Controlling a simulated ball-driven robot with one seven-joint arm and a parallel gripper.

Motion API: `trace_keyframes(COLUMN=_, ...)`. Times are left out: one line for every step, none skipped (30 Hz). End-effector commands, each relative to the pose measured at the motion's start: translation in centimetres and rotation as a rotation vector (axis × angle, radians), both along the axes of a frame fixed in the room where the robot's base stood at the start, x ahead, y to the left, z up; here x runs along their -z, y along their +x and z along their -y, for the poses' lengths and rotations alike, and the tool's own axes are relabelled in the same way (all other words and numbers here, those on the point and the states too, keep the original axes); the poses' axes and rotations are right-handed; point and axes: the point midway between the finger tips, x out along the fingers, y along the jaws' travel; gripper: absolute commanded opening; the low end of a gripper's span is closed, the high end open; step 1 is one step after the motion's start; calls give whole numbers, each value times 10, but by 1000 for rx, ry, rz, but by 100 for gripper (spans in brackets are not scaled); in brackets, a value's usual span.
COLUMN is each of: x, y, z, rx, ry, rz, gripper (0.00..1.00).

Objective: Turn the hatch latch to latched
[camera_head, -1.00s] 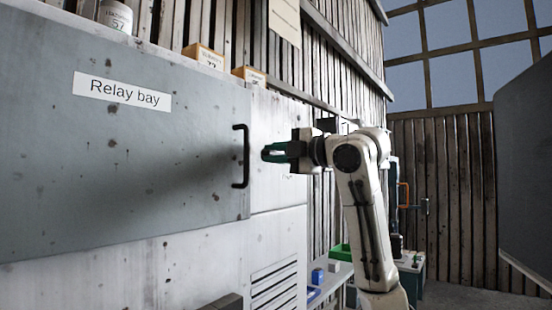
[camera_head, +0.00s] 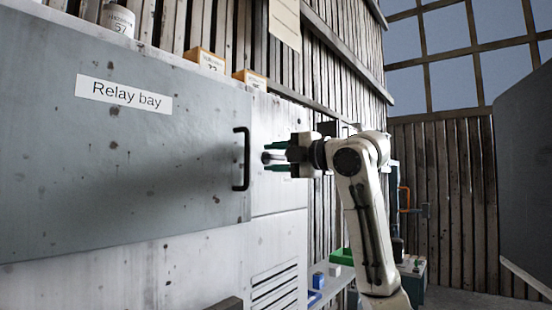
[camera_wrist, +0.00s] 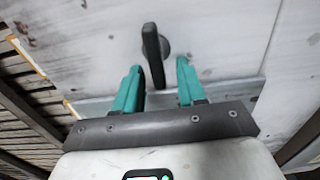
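The hatch latch (camera_wrist: 152,48) shows in the wrist view as a dark upright lever on a round grey base against the pale panel. Its lower end lies between the two green fingers of my gripper (camera_wrist: 158,68), with a gap on each side. My gripper is open, and I see no contact with the lever. In the head view my gripper (camera_head: 272,157) is level with the black hatch handle and just right of it, facing the pale panel. A small grey piece shows between its fingers there, probably the latch. The grey hatch (camera_head: 120,200), labelled "Relay bay", appears closed.
The black bar handle (camera_head: 241,158) sticks out left of my gripper. Boxes (camera_head: 205,62) and a can (camera_head: 117,18) stand on top of the housing. A bench (camera_head: 335,285) with small parts is below my arm. A dark panel (camera_head: 525,170) stands at far right.

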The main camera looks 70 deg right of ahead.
Motion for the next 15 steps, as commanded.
trace_keyframes(x=0, y=0, z=0, rx=1, ry=0, rz=1, gripper=40)
trace_keyframes(x=0, y=0, z=0, rx=1, ry=0, rz=1, gripper=40)
trace_keyframes(x=0, y=0, z=0, rx=1, ry=0, rz=1, gripper=40)
trace_keyframes(x=-1, y=0, z=0, rx=1, ry=0, rz=1, gripper=40)
trace_keyframes(x=-1, y=0, z=0, rx=1, ry=0, rz=1, gripper=40)
trace_keyframes(x=-1, y=-1, z=0, rx=1, ry=0, rz=1, gripper=40)
trace_keyframes(x=-1, y=-1, z=0, rx=1, ry=0, rz=2, gripper=40)
trace_keyframes(x=0, y=-3, z=0, rx=2, ry=0, rz=2, gripper=40)
trace_keyframes(x=0, y=-5, z=0, rx=2, ry=0, rz=2, gripper=40)
trace_keyframes(x=0, y=-8, z=-1, rx=3, ry=-1, rz=3, gripper=40)
trace_keyframes(x=0, y=-11, z=-1, rx=4, ry=-2, rz=3, gripper=40)
trace_keyframes(x=0, y=-17, z=-3, rx=4, ry=-2, rz=4, gripper=40)
trace_keyframes(x=1, y=-22, z=-4, rx=4, ry=-2, rz=4, gripper=40)
trace_keyframes(x=1, y=-27, z=-5, rx=4, ry=-3, rz=3, gripper=40)
trace_keyframes(x=1, y=-34, z=-7, rx=4, ry=-3, rz=3, gripper=40)
